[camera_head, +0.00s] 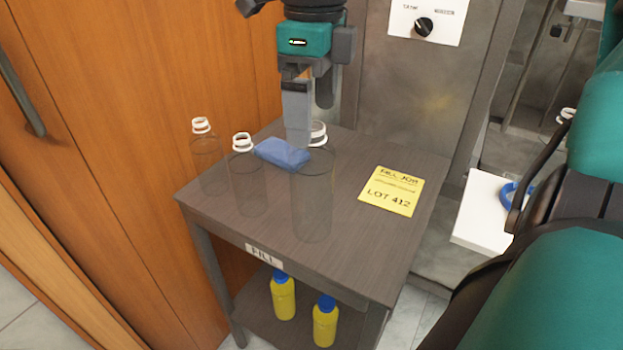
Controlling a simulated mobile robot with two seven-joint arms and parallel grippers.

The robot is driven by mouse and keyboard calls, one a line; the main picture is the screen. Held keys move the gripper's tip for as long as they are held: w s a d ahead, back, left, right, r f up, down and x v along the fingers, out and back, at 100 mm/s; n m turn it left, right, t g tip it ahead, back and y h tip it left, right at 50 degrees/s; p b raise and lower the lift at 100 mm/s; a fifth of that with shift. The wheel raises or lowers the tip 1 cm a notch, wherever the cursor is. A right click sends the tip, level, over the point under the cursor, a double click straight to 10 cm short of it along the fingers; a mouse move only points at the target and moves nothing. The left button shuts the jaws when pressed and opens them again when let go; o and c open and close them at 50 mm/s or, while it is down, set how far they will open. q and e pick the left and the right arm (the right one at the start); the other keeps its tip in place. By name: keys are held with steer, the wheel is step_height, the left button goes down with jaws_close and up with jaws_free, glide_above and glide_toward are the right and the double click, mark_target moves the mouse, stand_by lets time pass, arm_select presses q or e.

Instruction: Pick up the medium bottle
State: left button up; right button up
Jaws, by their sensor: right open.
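Three clear, see-through bottles with white neck rings stand upright on the dark wooden table (400,230). The left one is the smallest bottle (206,166). The middle one looks like the medium bottle (246,188). The right one is the largest bottle (314,205). My right gripper (311,122) points down with its jaws open, above and behind the bottles. Its near finger reaches down beside the largest bottle's neck and partly overlaps it in the picture; I cannot tell whether they touch. The medium bottle is left of the gripper and apart from it. My left gripper is out of view.
A blue cloth or sponge (282,154) lies between the medium and largest bottles. A yellow card (391,191) reading LOT 412 lies at right. Yellow bottles (284,297) stand on the lower shelf. A grey metal panel (420,90) rises behind the table; a wooden wall (130,120) stands at left.

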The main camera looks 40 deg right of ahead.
steer(key=b, duration=0.1)
glide_above(312, 185)
steer(key=w+d, duration=0.2)
steer(key=f, duration=0.5)
steer(key=shift+w+d+f, duration=0.15)
steer(key=shift+w+f, duration=0.05)
steer(key=shift+c, duration=0.8)
steer(key=c, duration=1.2)
steer(key=shift+r, duration=0.1)
